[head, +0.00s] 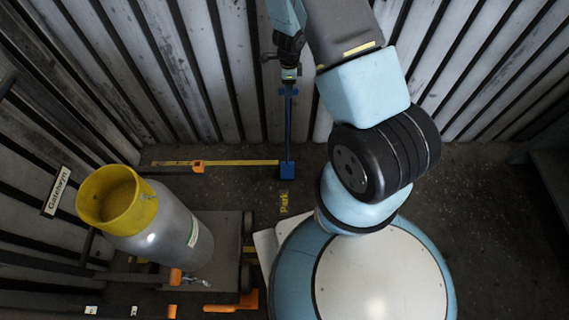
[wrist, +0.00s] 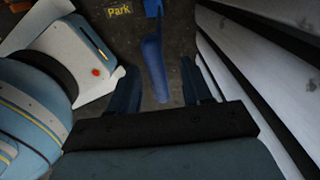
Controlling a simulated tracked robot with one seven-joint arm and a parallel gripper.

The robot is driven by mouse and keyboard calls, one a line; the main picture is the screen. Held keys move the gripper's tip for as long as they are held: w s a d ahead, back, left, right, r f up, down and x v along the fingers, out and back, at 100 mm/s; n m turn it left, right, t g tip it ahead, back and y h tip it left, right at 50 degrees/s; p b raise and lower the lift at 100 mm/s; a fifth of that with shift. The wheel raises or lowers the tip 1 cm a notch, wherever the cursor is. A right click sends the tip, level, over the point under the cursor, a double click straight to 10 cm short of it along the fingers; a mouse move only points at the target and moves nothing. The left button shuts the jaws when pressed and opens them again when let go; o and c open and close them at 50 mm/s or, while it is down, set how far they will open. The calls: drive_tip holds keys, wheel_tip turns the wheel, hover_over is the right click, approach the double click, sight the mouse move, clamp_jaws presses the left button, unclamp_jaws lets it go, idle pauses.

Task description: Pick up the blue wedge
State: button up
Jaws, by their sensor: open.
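The blue wedge (head: 288,135) shows in the head view as a long, narrow blue piece with a wider block at its near end. It stands out against the dark floor near the slatted wall. My gripper (head: 289,88) is at its far end, pointing down. In the wrist view the wedge (wrist: 154,70) runs up the picture between my two dark blue fingers, with its wider end near the top edge. My gripper (wrist: 160,80) is open, with a gap between each finger and the wedge. I cannot tell how far below the fingertips it lies.
A grey cylinder (head: 165,232) with a yellow collar (head: 112,196) stands at left on a cart. A yellow bar (head: 235,162) with an orange piece (head: 198,167) reaches toward the wedge's block. Slatted walls (head: 220,60) close off the back. Dark floor is clear at right.

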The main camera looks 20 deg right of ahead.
drive_tip(key=shift+f, duration=2.15)
drive_tip(key=shift+c, duration=0.4)
clamp_jaws()
drive_tip(key=shift+w, duration=0.1)
